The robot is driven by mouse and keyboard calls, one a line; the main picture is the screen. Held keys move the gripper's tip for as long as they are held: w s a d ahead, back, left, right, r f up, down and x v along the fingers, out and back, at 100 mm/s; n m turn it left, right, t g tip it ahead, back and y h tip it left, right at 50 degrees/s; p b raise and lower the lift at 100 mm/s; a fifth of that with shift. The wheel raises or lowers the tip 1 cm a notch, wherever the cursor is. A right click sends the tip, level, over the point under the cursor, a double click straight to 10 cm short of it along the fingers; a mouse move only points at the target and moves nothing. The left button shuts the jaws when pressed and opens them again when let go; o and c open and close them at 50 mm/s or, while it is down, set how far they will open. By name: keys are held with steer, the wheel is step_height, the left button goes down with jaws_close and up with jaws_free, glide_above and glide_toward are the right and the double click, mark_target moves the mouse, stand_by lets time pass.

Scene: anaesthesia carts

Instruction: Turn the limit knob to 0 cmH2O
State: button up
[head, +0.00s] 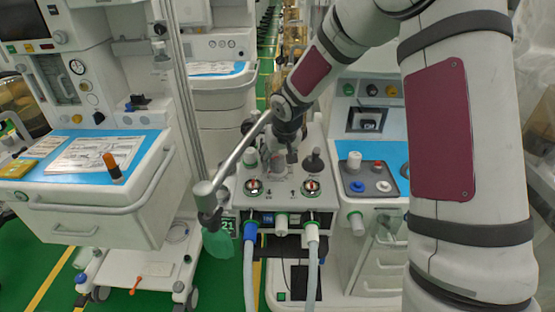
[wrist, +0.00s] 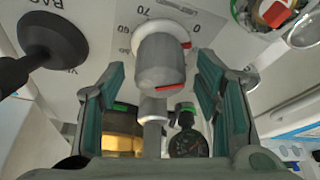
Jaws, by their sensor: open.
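The limit knob (wrist: 160,62) is a grey cylinder on a white base in the wrist view, with a red mark on its lower right edge. Printed numbers 60, 70 and 0 show around its base. In the head view the grey knob (head: 277,162) stands on the cart's top panel, just under my gripper (head: 287,140). In the wrist view my gripper (wrist: 163,105) is open, its green-padded fingers to the left and right of the knob with gaps on both sides. I cannot tell which number the red mark points to.
A black lever (wrist: 52,45) stands left of the knob in the wrist view, and a round gauge with a red part (wrist: 274,14) is at upper right. Below the panel, hoses (head: 312,255) hang from the ports. A cart with a blue top (head: 130,170) stands at left.

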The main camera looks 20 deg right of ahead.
steer(key=shift+f, duration=0.1)
steer(key=c, duration=1.2)
steer(key=shift+o, duration=0.2)
steer(key=shift+p, duration=0.3)
steer(key=shift+d+r+n+y+p, duration=0.1)
steer(key=shift+r+n+y+p, duration=0.15)
steer(key=shift+n+p, duration=0.5)
steer(key=shift+w+f+n+y+p, duration=0.15)
steer(key=shift+n+y+p, duration=0.3)
steer(key=shift+n+p, duration=0.5)
steer(key=o, duration=1.2)
steer(key=shift+c, duration=0.2)
